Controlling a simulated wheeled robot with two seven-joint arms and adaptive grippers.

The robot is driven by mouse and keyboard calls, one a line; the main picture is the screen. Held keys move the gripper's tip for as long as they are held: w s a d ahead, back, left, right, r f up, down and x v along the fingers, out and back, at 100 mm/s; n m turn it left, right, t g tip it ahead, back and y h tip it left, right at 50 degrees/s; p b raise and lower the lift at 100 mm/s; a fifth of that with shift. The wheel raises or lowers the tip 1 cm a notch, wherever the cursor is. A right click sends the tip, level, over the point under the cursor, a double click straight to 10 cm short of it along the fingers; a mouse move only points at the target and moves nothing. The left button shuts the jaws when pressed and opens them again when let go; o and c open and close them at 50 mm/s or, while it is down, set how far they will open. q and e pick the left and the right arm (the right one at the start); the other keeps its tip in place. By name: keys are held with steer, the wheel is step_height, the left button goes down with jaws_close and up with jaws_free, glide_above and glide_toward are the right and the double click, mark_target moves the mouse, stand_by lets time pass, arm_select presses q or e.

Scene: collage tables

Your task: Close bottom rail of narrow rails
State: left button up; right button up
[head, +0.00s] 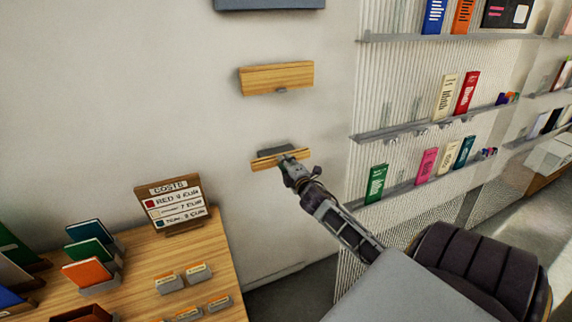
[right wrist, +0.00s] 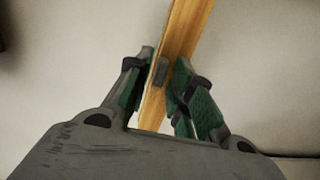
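The narrow rails are wood-fronted units on the white wall. The bottom rail (head: 262,163) is the lower one in the head view, with a dark grey part showing just above its wooden front. My right gripper (head: 289,158) is at this front and covers its middle. In the right wrist view the wooden front (right wrist: 188,25) runs between the two green-padded fingers of my right gripper (right wrist: 167,72). A small grey handle (right wrist: 161,71) lies between the fingertips, close to the left finger. A gap shows at the right finger, so the gripper looks open around the handle. My left gripper is out of view.
Another wooden rail (head: 277,77) with a small handle is above, and a grey unit (head: 268,4) above that. Shelves (head: 412,130) with books line the wall at right. A wooden table (head: 140,270) with a price sign (head: 172,202) stands at lower left.

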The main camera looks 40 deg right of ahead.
steer(key=shift+o, duration=0.2)
steer(key=v, duration=1.2)
stand_by(0.9)
stand_by(0.5)
steer(key=shift+m, duration=0.4)
